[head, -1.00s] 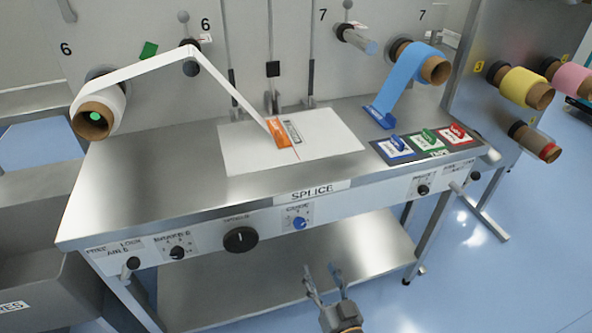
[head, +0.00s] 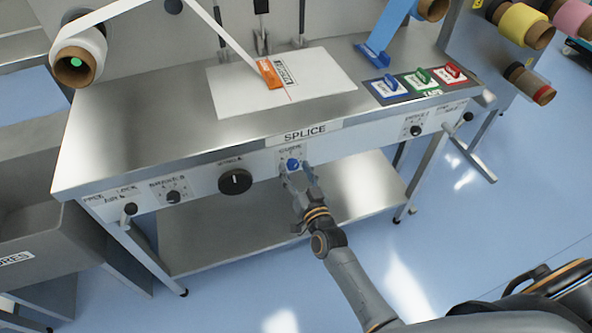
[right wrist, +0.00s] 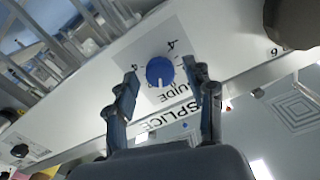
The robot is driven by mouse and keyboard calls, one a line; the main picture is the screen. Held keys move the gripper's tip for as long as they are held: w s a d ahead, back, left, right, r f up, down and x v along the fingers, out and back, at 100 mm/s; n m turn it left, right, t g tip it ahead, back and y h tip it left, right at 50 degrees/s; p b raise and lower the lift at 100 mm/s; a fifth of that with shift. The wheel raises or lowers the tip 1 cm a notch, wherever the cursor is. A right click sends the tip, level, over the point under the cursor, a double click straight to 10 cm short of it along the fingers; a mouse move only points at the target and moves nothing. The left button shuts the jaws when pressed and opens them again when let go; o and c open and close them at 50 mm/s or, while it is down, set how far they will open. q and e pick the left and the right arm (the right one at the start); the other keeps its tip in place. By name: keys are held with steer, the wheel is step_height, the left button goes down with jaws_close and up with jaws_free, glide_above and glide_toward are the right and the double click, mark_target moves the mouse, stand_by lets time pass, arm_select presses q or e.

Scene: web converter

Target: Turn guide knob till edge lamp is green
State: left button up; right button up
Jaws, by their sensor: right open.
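The blue guide knob (head: 293,164) is on the front panel of the splice table, below the SPLICE label. In the right wrist view the knob (right wrist: 159,72) is on a white GUIDE plate with scale marks. My right gripper (head: 299,178) is open in front of it. In the wrist view its fingers stand one on each side of the knob, with a gap on both sides. I cannot make out an edge lamp; a green disc (head: 76,63) shows in the core of the white roll. My left gripper is not in view.
A large black knob (head: 235,182) is left of the guide knob, and a smaller brake knob (head: 173,196) farther left. A white sheet with an orange piece (head: 269,73) lies on the tabletop (head: 150,125). A lower shelf (head: 220,235) is under the panel.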

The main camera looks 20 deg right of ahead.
steer(key=shift+c, duration=0.4)
jaws_close()
steer(key=shift+m, duration=0.3)
steer(key=shift+m, duration=2.6)
steer(key=shift+o, duration=0.4)
jaws_free()
steer(key=s, duration=1.2)
steer(key=shift+d, duration=0.2)
